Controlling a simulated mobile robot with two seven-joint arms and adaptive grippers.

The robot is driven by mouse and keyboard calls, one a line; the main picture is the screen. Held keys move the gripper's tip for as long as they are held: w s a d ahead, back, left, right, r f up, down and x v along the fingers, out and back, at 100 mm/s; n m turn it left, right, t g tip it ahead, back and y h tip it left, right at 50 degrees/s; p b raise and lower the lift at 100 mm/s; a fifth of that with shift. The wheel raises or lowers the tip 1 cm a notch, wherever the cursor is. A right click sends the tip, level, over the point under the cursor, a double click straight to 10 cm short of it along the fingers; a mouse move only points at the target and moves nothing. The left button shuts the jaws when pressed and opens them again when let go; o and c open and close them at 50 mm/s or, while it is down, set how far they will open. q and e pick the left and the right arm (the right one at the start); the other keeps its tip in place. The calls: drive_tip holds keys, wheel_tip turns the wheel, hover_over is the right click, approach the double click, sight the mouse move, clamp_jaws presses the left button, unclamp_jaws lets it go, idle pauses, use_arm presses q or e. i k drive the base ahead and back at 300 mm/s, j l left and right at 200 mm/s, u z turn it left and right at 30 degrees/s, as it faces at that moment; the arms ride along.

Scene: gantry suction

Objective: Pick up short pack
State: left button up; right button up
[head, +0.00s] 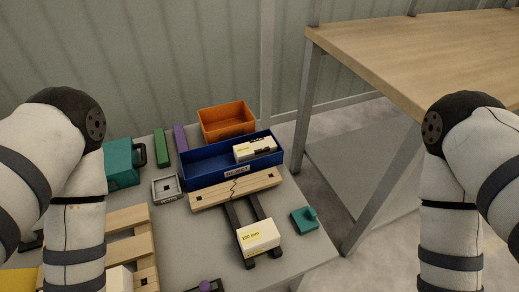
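A white and yellow pack (259,238) with a "100 mm" label rests on two dark rails (238,217) at the front right of the grey table. A second pale pack with a yellow label (254,151) lies in the blue bin (212,173), with dark parts on its top. Part of another white block (119,279) shows at the bottom edge. I cannot tell for sure which is the short pack. My two arms come down at the left and right edges. Both grippers are below the picture and hidden from this view.
Behind the blue bin, marked "REJECT", is an orange bin (227,121). A cracked wooden plank (235,190) lies before it. A wooden pallet (128,219), a teal case (119,164) and a small teal piece (304,221) are nearby. A wooden-topped bench (420,55) stands right.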

sight(254, 239)
drive_tip(key=k+l+u, duration=0.15)
drive_tip(key=l, duration=0.3)
drive_tip(key=k+l+u, duration=0.2)
drive_tip(key=l, duration=0.2)
drive_tip(key=k+l+u, duration=0.15)
drive_tip(key=l, duration=0.3)
drive_tip(key=k+l+u, duration=0.15)
drive_tip(key=l, duration=0.25)
drive_tip(key=k+l+u, duration=0.15)
drive_tip(key=l, duration=0.2)
drive_tip(key=k, duration=0.05)
